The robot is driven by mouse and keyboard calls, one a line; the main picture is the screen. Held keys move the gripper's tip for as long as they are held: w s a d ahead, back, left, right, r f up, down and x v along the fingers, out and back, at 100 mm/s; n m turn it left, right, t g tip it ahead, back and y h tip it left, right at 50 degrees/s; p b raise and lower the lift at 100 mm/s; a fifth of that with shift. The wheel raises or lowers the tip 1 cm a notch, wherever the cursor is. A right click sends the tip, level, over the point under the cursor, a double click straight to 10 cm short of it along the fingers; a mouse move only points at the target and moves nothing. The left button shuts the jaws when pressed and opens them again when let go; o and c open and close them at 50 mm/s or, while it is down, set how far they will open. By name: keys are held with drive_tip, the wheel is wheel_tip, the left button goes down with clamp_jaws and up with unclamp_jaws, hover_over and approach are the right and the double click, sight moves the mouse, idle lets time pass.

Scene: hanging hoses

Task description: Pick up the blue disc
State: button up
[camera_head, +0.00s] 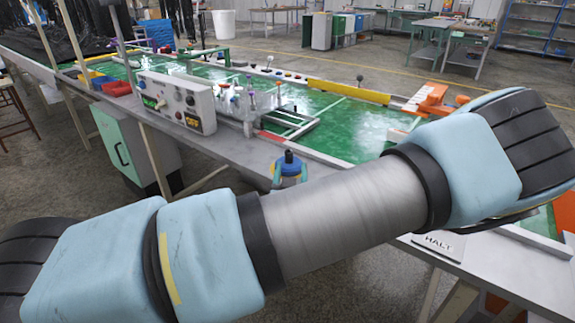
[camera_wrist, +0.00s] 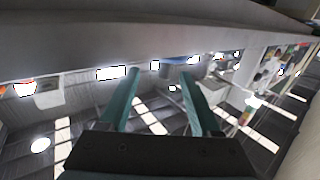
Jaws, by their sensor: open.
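A blue disc (camera_head: 289,166) with a dark knob on top shows in the head view at the near edge of the grey bench, just above my arm link. Its lower part is hidden by the arm. Teal pieces that look like my fingertips show on either side of it; I cannot tell whether they touch it. In the wrist view my gripper (camera_wrist: 161,73) has its two teal fingers apart, with nothing clearly held between them. A blue patch (camera_wrist: 181,60) lies beyond the right fingertip; I cannot tell whether it is the disc.
The grey bench edge (camera_head: 225,142) runs diagonally beside my arm. A control box (camera_head: 176,102) and small fittings (camera_head: 245,103) stand behind the disc. A green board (camera_head: 340,125) covers the bench middle. In the wrist view a grey surface (camera_wrist: 60,35) spans the top, close to the fingertips.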

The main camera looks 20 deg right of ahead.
sight(289, 152)
drive_tip(key=x, duration=0.4)
drive_tip(key=shift+p, duration=0.35)
drive_tip(key=x, duration=0.2)
drive_tip(key=p+x, duration=0.1)
drive_tip(key=x, duration=0.1)
drive_tip(key=shift+w+a+r+p, duration=0.2)
drive_tip(key=shift+w+a+p, duration=0.1)
drive_tip(key=shift+w+d+f, duration=0.1)
drive_tip(key=shift+w+d, duration=0.1)
drive_tip(key=shift+w, duration=0.25)
clamp_jaws()
